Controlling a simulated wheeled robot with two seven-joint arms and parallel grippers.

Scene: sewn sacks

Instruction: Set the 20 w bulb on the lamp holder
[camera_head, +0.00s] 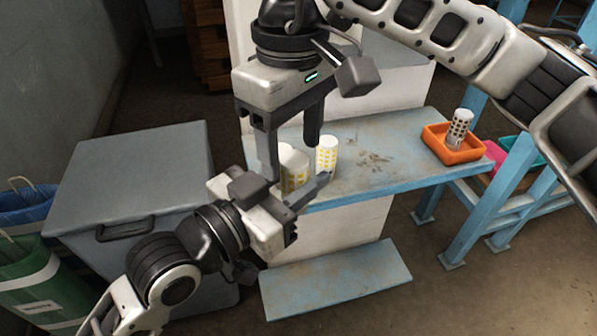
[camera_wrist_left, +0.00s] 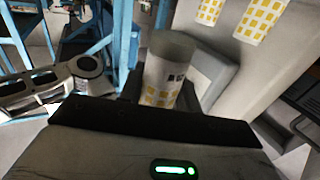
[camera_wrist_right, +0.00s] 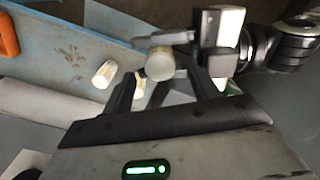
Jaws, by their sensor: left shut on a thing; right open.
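No glass bulb or lamp holder can be made out. My left gripper (camera_head: 292,195) is shut on a white cylinder with yellow squares (camera_head: 295,178). In the left wrist view this held cylinder (camera_wrist_left: 162,85) has a grey end and small dark marks. My right gripper (camera_head: 290,163) points down with open fingers over the same spot. In the right wrist view the held cylinder (camera_wrist_right: 160,66) appears between its fingers; contact cannot be told. Another yellow-marked cylinder (camera_head: 327,155) stands on the blue bench, just right of the grippers. A dark-marked cylinder (camera_head: 459,128) stands tilted in an orange tray (camera_head: 470,154).
The blue bench (camera_head: 385,176) is clear between the cylinders and the tray, apart from brown stains. A grey lidded chest (camera_head: 130,180) stands left. Pink (camera_head: 497,156) and green (camera_head: 524,147) bins sit right of the bench. A low blue board (camera_head: 335,282) lies in front.

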